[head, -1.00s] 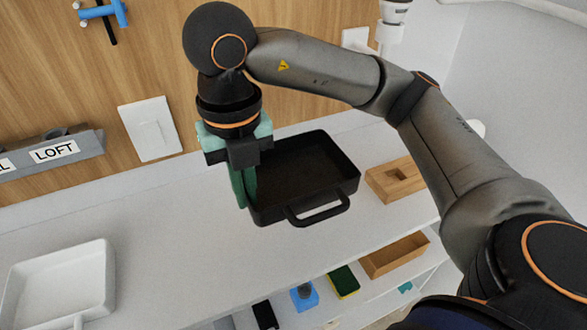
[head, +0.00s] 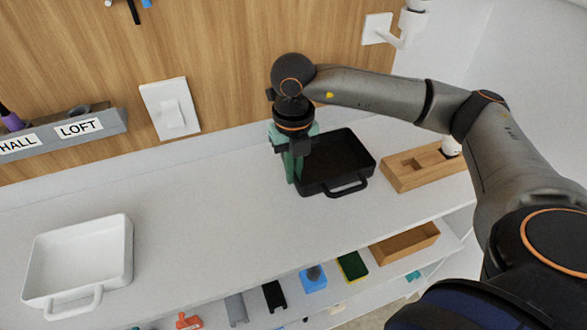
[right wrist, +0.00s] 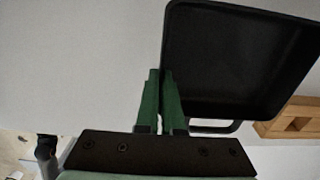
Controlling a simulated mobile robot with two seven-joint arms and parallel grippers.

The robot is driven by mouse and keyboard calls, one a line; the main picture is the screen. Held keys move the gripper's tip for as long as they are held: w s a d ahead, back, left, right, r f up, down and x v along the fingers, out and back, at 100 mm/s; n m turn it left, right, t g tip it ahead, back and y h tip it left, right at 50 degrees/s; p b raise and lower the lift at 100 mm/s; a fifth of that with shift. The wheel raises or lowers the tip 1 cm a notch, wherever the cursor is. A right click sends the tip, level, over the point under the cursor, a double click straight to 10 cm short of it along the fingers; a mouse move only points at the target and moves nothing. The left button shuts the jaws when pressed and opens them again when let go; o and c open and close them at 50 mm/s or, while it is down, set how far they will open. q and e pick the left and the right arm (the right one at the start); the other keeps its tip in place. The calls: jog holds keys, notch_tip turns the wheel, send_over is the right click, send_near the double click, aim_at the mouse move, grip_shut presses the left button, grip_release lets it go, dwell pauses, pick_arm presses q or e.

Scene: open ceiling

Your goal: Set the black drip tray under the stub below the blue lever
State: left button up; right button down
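The black drip tray (head: 350,152) is on or just above the white counter, right of centre in the head view, its handle toward me. My right gripper (head: 294,172) points down at the tray's left wall. In the right wrist view the green fingers (right wrist: 161,98) are close together with the tray's left edge (right wrist: 166,45) between their tips. The tray looks empty. Only a bit of the blue lever (head: 146,3) shows at the top edge, beside a black rod (head: 135,12); I cannot make out the stub below it. My left gripper is out of view.
A white tray (head: 126,250) stands at the counter's left. A wooden block (head: 405,182) with a recess sits right of the black tray. A grey labelled rack (head: 100,128) and a white plate (head: 163,88) are on the wall. The counter between the trays is clear.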

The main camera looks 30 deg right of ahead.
jog(key=shift+f, duration=0.2)
jog(key=shift+f, duration=0.15)
jog(key=c, duration=1.1)
grip_release()
jog(key=shift+o, duration=0.2)
notch_tip(320, 180, up, 13)
jog(key=shift+f, duration=0.2)
